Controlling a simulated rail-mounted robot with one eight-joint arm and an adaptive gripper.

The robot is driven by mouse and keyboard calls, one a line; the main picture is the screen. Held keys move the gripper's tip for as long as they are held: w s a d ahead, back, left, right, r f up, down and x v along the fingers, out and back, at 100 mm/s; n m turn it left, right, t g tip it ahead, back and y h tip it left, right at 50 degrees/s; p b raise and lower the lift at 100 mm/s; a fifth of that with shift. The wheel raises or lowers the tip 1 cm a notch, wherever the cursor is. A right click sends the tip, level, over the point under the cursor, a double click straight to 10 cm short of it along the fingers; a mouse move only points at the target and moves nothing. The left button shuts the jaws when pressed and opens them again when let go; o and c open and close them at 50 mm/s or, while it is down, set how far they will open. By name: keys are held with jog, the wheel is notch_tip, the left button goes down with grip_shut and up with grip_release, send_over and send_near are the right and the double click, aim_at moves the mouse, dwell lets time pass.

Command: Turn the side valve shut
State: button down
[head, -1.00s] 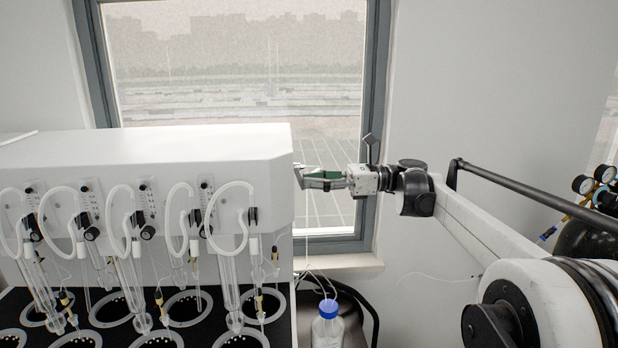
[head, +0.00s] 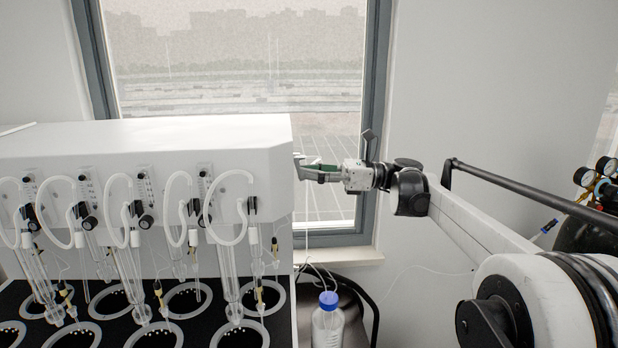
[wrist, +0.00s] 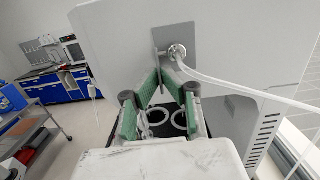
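The side valve (wrist: 177,51) is a round metal fitting on a grey plate (wrist: 188,35) on the white side wall of the distiller (wrist: 120,45). A white hose runs from it to the right. A short stub shows at its left. My gripper (wrist: 160,71) has green-padded fingers that converge in a V, with the tips close together just below and left of the fitting. I cannot tell whether the stub is between the tips. In the head view my gripper (head: 297,165) is at the distiller's right side, and the valve is hidden there.
The distiller's front (head: 130,160) carries several glass tubes, hoses and black knobs. A bottle with a blue cap (head: 327,320) stands below and right. A window (head: 240,60) is behind. In the wrist view a cart (wrist: 30,125) and blue cabinets (wrist: 45,90) stand at the left, with open floor between.

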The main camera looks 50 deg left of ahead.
jog(key=shift+s+a+f+g+y+b, duration=0.1)
jog(key=shift+s+f+g+y+b, duration=0.1)
jog(key=shift+g+y+b, duration=0.65)
jog(key=shift+h, duration=0.35)
jog(key=c, duration=2.2)
grip_release()
jog(key=shift+c, duration=0.2)
jog(key=shift+w, duration=0.1)
jog(key=v, duration=1.2)
jog(key=shift+r, duration=0.2)
